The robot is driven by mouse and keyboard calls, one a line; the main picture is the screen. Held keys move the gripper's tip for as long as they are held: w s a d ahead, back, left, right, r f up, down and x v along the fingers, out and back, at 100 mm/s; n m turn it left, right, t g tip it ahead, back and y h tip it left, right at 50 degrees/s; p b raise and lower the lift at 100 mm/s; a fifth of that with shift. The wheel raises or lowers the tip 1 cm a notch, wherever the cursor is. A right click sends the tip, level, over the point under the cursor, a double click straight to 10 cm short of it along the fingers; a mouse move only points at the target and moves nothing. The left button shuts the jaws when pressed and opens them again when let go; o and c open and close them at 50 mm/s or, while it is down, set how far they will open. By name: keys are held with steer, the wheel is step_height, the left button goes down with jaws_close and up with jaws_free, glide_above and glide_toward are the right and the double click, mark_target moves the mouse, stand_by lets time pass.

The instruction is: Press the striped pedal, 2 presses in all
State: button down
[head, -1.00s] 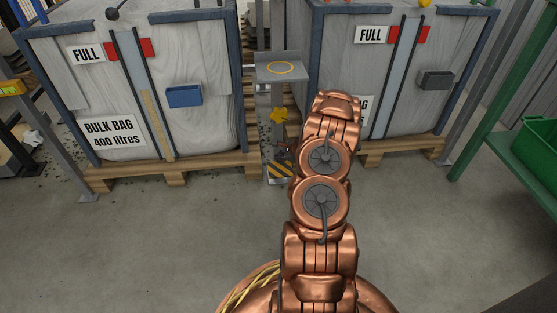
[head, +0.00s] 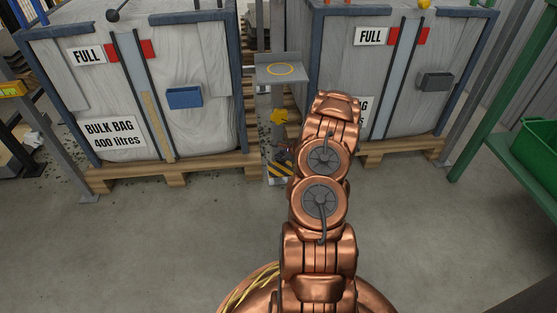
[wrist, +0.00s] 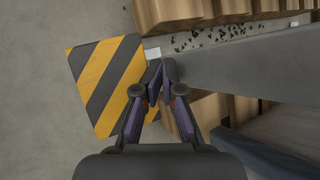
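The yellow-and-black striped pedal (head: 277,170) is low at the foot of the grey post between the two big bulk bags. In the wrist view the striped pedal (wrist: 100,84) fills the left middle. My gripper (wrist: 158,72) has its fingertips together with nothing between them. The tips overlap the pedal's right edge in that view; I cannot tell whether they touch it. In the head view my arm hides part of the pedal's right side and most of my gripper.
A green rack (head: 489,140) is at right. The floor in front is clear, with dark crumbs near the pallets.

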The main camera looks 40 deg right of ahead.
steer(key=shift+s+r+p, duration=0.1)
steer(key=shift+r+p, duration=0.55)
steer(key=shift+r, duration=0.25)
steer(key=shift+r, duration=0.1)
steer(key=r+p, duration=0.2)
steer(key=r, duration=0.1)
steer(key=r+p, duration=0.2)
steer(key=shift+w+d, duration=0.15)
steer(key=shift+w, duration=0.1)
stand_by(1.7)
